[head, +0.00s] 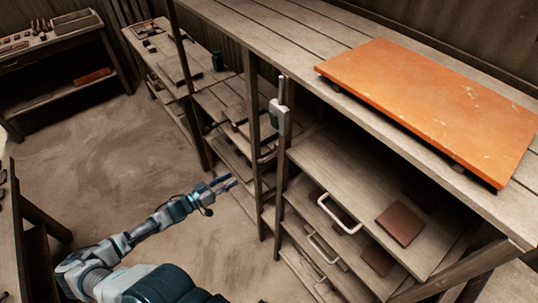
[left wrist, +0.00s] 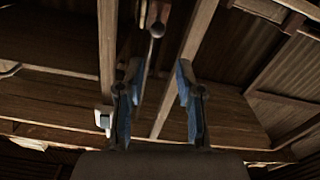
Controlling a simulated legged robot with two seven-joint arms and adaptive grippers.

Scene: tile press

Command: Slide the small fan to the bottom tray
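No small fan can be made out in either view. In the head view, pull-out wooden trays are stacked in the bench at the right. The top tray (head: 345,178) has a white handle (head: 341,213) and a flat reddish-brown tile (head: 403,225) on it. A second brown tile (head: 378,260) lies on a lower level. Another white handle (head: 322,248) shows below; the lowest trays are partly hidden. My left gripper (head: 222,184) is left of the bench, open, empty and apart from the trays. Its spread fingers also show in the left wrist view (left wrist: 152,100). My right gripper is out of view.
A large orange slab (head: 435,100) lies on the bench top. A grey-white fitting (head: 280,115) is on the bench's front post. Side shelves (head: 225,100) and a tool bench (head: 50,45) stand farther back. The floor (head: 110,150) at left is clear.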

